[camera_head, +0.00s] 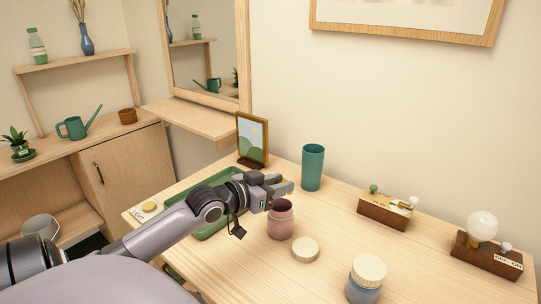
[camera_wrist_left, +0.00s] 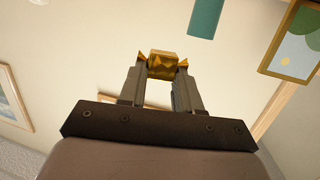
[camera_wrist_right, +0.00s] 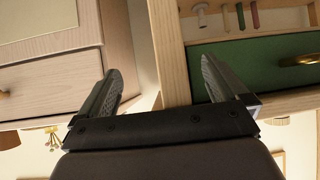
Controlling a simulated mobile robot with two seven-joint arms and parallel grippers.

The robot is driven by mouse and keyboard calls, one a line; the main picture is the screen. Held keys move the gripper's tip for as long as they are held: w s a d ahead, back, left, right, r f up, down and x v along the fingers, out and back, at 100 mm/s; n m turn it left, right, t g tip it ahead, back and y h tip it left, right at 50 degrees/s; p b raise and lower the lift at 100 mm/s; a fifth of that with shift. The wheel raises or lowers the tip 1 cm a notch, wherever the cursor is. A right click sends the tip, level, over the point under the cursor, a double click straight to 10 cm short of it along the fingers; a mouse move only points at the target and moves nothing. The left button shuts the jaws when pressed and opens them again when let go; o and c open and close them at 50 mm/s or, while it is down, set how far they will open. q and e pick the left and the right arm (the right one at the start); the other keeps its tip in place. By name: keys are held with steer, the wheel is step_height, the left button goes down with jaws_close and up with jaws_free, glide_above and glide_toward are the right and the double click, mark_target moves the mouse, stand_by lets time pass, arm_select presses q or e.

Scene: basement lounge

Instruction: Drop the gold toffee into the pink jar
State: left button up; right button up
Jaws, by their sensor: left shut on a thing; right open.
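The gold toffee (camera_wrist_left: 162,65) is pinched between the fingertips of my left gripper (camera_wrist_left: 160,80) in the left wrist view. In the head view my left gripper (camera_head: 284,187) is shut, and a bit of gold shows at its tips. The pink jar (camera_head: 280,222) stands upright and open on the table, just below and in front of those tips. Its inside is mostly hidden. A pale round lid (camera_head: 305,249) lies on the table beside it. My right gripper (camera_wrist_right: 162,90) is open and empty, near wooden furniture with a green drawer front.
A green tray (camera_head: 213,232) lies partly under my left arm. A teal cup (camera_head: 313,167), a framed picture (camera_head: 252,139), a lidded blue jar (camera_head: 365,280), a switch box (camera_head: 387,210) and a bulb on a wooden base (camera_head: 484,259) stand around the table (camera_head: 420,270).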

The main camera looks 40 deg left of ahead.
arm_select(q)
steer(key=a+r, duration=0.4)
steer(key=shift+w+d+f+b, duration=0.15)
steer(key=shift+f+b, duration=0.1)
steer(key=shift+f, duration=0.7)
steer(key=shift+w+f+b, duration=0.15)
steer(key=shift+f+b, duration=0.1)
steer(key=shift+f, duration=0.65)
steer(key=shift+w+d+f+b, duration=0.15)
steer(key=shift+f+b, duration=0.1)
steer(key=shift+f, duration=0.7)
steer(key=o, duration=1.1)
steer(key=shift+s, duration=0.1)
steer(key=v, duration=0.7)
